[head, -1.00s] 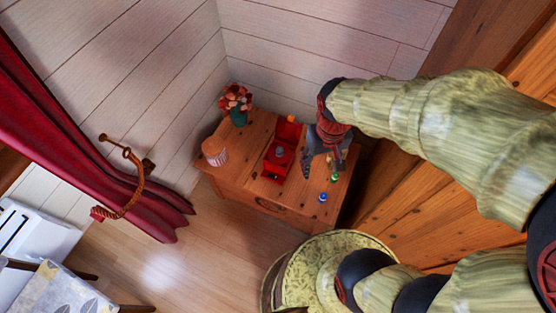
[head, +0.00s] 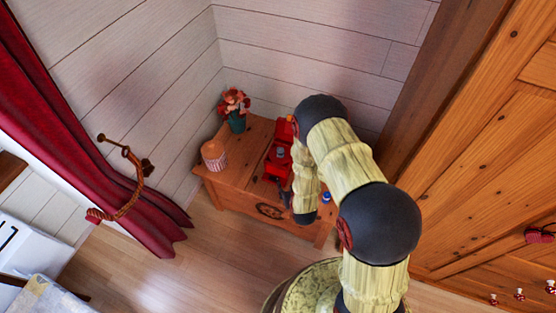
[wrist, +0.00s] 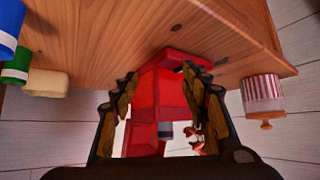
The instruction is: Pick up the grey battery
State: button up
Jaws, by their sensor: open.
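A small grey cylinder, which looks like the grey battery (head: 280,152), rests on or in a red box-like object (head: 277,169) on the wooden cabinet. In the wrist view a dark grey cylinder (wrist: 165,130) shows against the red object (wrist: 162,92), between the finger lines. My gripper (head: 285,194) is at the front of the cabinet top, on the near side of the red object. In the wrist view my gripper (wrist: 158,76) is open, its jagged fingers either side of the red object, with nothing held. My arm hides the cabinet's right part in the head view.
A blue cylinder (head: 326,197) stands near the cabinet's front right. The wrist view shows a green cylinder (wrist: 18,62) and a cream one (wrist: 46,83). Walls close the back.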

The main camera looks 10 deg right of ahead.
aim_at(281, 151)
jog(key=w+r+t, duration=0.5)
jog(key=w+r, duration=0.1)
jog(key=r, duration=0.4)
jog(key=b+x, duration=0.3)
jog(key=x, duration=0.5)
jog(key=shift+w+a+f+b, duration=0.1)
jog(key=shift+f+b, duration=0.05)
jog(key=shift+b, duration=0.25)
jog(key=shift+c, duration=0.7)
grip_shut()
